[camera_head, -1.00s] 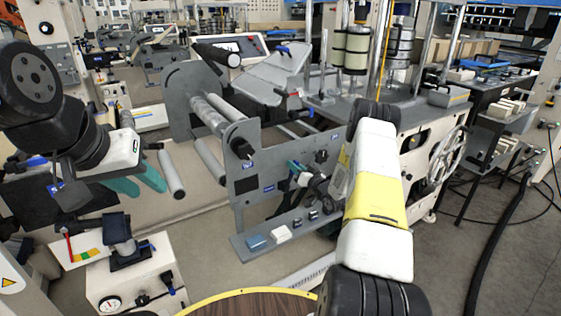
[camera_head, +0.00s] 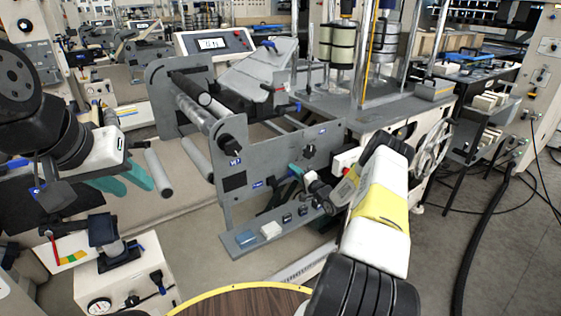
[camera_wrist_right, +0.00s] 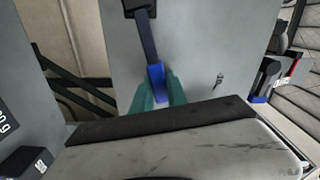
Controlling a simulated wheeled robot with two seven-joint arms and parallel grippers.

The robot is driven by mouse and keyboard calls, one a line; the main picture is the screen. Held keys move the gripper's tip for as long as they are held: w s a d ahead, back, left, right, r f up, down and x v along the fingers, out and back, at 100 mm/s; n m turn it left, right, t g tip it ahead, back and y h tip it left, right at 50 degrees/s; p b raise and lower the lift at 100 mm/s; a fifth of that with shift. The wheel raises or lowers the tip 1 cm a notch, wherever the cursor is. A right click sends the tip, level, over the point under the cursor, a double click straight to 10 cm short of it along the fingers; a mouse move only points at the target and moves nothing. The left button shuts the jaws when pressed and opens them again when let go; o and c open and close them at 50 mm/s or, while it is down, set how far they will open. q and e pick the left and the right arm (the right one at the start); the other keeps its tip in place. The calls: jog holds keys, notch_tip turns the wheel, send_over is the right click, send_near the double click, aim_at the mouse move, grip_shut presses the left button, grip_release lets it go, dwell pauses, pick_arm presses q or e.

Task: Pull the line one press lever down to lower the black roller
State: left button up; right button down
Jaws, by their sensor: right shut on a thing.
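In the right wrist view, the press lever is a dark bar (camera_wrist_right: 147,38) with a blue grip (camera_wrist_right: 157,83). My right gripper (camera_wrist_right: 157,90) is shut on this blue grip, one teal finger on each side. In the head view, my right gripper (camera_head: 296,171) is at the face of the grey machine frame, and my forearm hides much of the lever. The black roller (camera_head: 191,86) lies low between the side plates, close along the grey roller (camera_head: 196,110); whether they touch is unclear. My left gripper (camera_head: 124,180) is empty, its teal fingers apart, at the left.
Another blue-ended lever (camera_wrist_right: 262,85) is right of the held one. A handwheel (camera_head: 431,150) stands at the right. A round wooden top (camera_head: 245,302) is in front.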

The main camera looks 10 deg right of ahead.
jog(key=shift+d+f+m, duration=0.15)
jog(key=shift+f+m, duration=1.15)
jog(key=shift+m, duration=0.2)
jog(key=shift+f, duration=0.1)
jog(key=c, duration=1.3)
grip_release()
jog(key=v, duration=0.7)
jog(key=shift+s+d, duration=0.15)
jog(key=shift+s, duration=0.2)
